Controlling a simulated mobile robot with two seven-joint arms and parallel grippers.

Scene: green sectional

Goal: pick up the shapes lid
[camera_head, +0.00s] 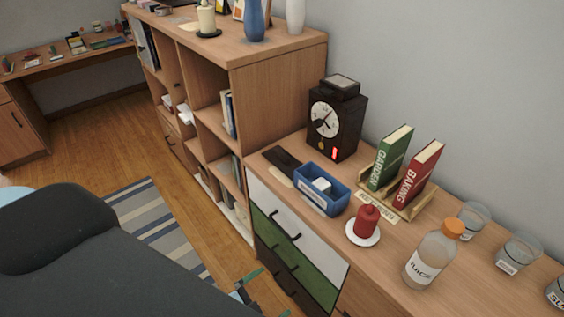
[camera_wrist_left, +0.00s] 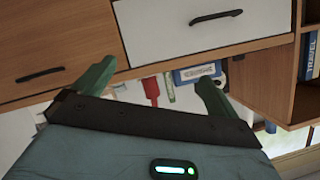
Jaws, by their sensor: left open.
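I cannot pick out a lid marked as shapes in either view. A blue bin (camera_head: 322,190) with a white block in it and a pale label on its front stands on the cabinet top. It also shows in the left wrist view (camera_wrist_left: 182,78). A dark flat piece (camera_head: 283,157) and a small tan piece (camera_head: 279,178) lie beside the bin; I cannot tell what they are. My left gripper (camera_head: 262,287) is low in front of the cabinet drawers, apart from the things on top. In the left wrist view its green fingers (camera_wrist_left: 155,73) are spread and empty. My right gripper is out of view.
A black clock (camera_head: 335,118), a book rack (camera_head: 408,206) with two books, a red candle (camera_head: 367,219), a juice bottle (camera_head: 431,256) and glasses (camera_head: 518,252) crowd the cabinet top. A taller shelf (camera_head: 283,92) stands at its left. Striped rug and bare floor lie left of the drawers.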

